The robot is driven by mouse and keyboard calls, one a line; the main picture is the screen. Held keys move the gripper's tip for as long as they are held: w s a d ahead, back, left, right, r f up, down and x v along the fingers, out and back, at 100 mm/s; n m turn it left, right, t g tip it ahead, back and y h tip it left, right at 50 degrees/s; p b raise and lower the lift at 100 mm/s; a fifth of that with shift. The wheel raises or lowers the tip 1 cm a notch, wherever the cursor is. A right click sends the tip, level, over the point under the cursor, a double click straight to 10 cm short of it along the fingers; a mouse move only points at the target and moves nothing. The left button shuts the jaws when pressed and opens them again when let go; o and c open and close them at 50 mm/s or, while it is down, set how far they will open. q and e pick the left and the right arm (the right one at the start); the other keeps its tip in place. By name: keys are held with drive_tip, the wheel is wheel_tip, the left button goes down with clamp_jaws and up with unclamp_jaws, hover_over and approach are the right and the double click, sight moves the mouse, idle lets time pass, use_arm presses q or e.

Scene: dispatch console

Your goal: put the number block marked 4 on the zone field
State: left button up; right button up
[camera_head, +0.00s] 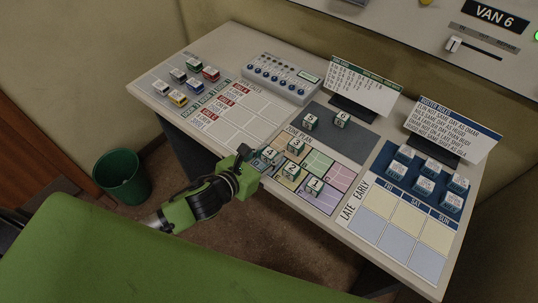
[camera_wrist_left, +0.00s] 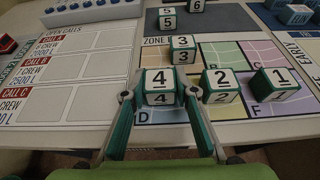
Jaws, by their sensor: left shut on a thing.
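The number block marked 4 (camera_wrist_left: 159,81) is white on top with green sides. In the left wrist view it sits between the fingers of my left gripper (camera_wrist_left: 161,98), which is shut on it. The block is over the left column of the zone plan (camera_wrist_left: 145,116), near field D; I cannot tell if it touches the surface. In the head view my left gripper (camera_head: 252,162) reaches the desk's front edge beside block 4 (camera_head: 269,153). Blocks 3 (camera_head: 296,145), 2 (camera_head: 291,170) and 1 (camera_head: 315,185) stand on the plan. My right gripper is not in view.
Blocks 5 (camera_head: 310,121) and 6 (camera_head: 342,118) stand on the dark mat (camera_head: 350,146) behind the plan. An open-calls sheet (camera_head: 234,122) lies to the left, and a roster board (camera_head: 385,228) with several blocks to the right. A green bin (camera_head: 122,178) stands on the floor.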

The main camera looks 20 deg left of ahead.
use_arm(q)
drive_tip(key=shift+f, duration=0.2)
drive_tip(key=shift+f, duration=0.2)
drive_tip(key=o, duration=0.9)
drive_tip(key=shift+r, duration=0.1)
drive_tip(key=shift+s+r, duration=0.15)
drive_tip(key=shift+b+v, duration=0.9)
drive_tip(key=shift+v, duration=5.05)
